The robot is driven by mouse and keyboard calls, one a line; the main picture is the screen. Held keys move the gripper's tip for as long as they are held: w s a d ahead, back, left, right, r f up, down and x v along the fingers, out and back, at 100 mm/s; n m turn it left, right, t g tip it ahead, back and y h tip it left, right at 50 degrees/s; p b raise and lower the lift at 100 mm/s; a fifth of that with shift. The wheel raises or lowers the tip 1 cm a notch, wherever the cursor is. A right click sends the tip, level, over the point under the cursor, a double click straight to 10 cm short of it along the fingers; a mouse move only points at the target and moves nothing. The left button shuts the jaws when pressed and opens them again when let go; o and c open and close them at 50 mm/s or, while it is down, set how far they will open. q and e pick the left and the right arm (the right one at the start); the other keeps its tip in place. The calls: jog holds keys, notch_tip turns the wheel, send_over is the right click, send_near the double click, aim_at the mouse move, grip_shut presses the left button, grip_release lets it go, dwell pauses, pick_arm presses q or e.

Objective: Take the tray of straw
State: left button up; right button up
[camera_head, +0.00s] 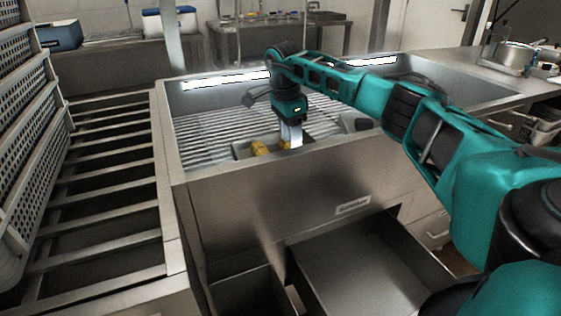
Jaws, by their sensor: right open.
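A small grey tray (239,151) with yellow pieces (259,147) in it sits inside the steel basin, near its front wall. The yellow pieces are too small to tell if they are straw. The front wall hides the tray's lower part. My right gripper (291,138) points down over the right part of the tray, beside the yellow pieces. It is open, and whether its fingers touch the tray cannot be told. My left gripper is out of view.
The steel basin (215,185) has a slatted floor and raised walls. A slatted rack (105,185) and perforated baskets (25,120) stand at left. An open steel drawer (365,270) juts out below the basin. Pots (512,58) stand on the right counter.

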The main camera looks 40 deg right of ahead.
jog(key=f, duration=0.2)
jog(key=f+b, duration=0.1)
jog(key=f, duration=0.1)
jog(key=d+f, duration=0.1)
jog(key=f, duration=0.2)
jog(key=shift+s+b, duration=0.2)
jog(key=shift+b, duration=0.1)
jog(key=shift+r, duration=0.1)
jog(key=shift+c, duration=0.5)
grip_shut()
jog(key=shift+r, duration=0.1)
dwell(0.4)
